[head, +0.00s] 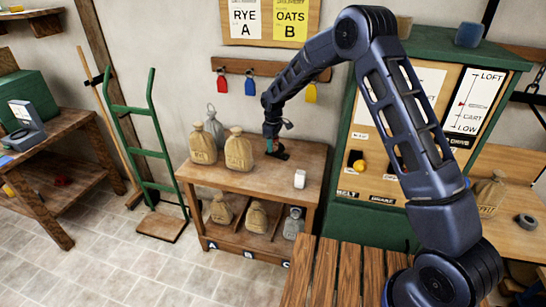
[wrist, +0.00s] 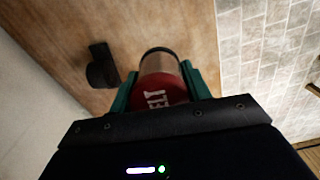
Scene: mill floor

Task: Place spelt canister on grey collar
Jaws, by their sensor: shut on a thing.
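The spelt canister (wrist: 160,88) is red with white letters ending in "ELT" and has a pale metallic band with a dark rim. In the wrist view it sits between the two green fingers of my gripper (wrist: 163,90), which is shut on it. The wooden tabletop shows beyond it; I cannot tell whether the canister touches it. In the head view my gripper (head: 272,143) is over the back of the middle table, and I cannot make out the canister there. A dark grey ring (head: 526,221), possibly the grey collar, lies on the right bench.
A black object (wrist: 101,66) stands on the tabletop beside the canister. Several tan sacks (head: 239,152) stand on the middle table (head: 225,178) and its lower shelf. A green cabinet (head: 365,130) stands between table and right bench.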

